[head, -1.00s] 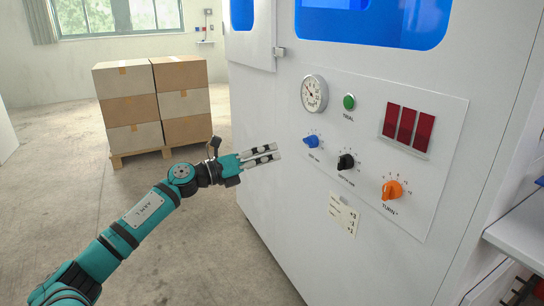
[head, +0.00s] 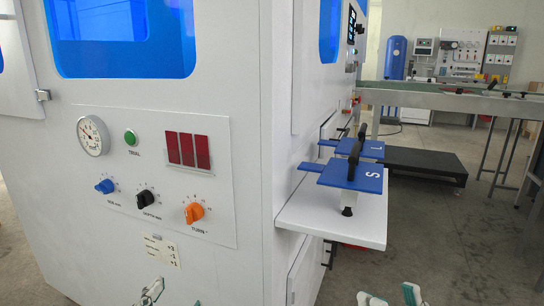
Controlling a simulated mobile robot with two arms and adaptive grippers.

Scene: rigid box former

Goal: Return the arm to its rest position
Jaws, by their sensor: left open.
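My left gripper (head: 172,297) shows only as pale fingertips at the bottom edge of the head view, below the control panel. Its fingertips are apart with nothing seen between them. My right gripper (head: 390,296) shows at the bottom edge farther right, its two greenish fingertips apart and nothing seen between them. The rest of both arms is out of the picture. The control panel (head: 221,229) on the white machine (head: 60,230) carries a gauge (head: 93,136), a green button (head: 130,137), and blue (head: 105,186), black (head: 145,199) and orange (head: 194,213) knobs. Neither gripper touches the panel.
A white shelf (head: 340,228) juts from the machine's right side. It bears blue plates with black handles, the front one marked S (head: 345,177). A conveyor table (head: 440,99) and a low black platform (head: 425,165) stand behind. Grey floor (head: 440,235) is open at right.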

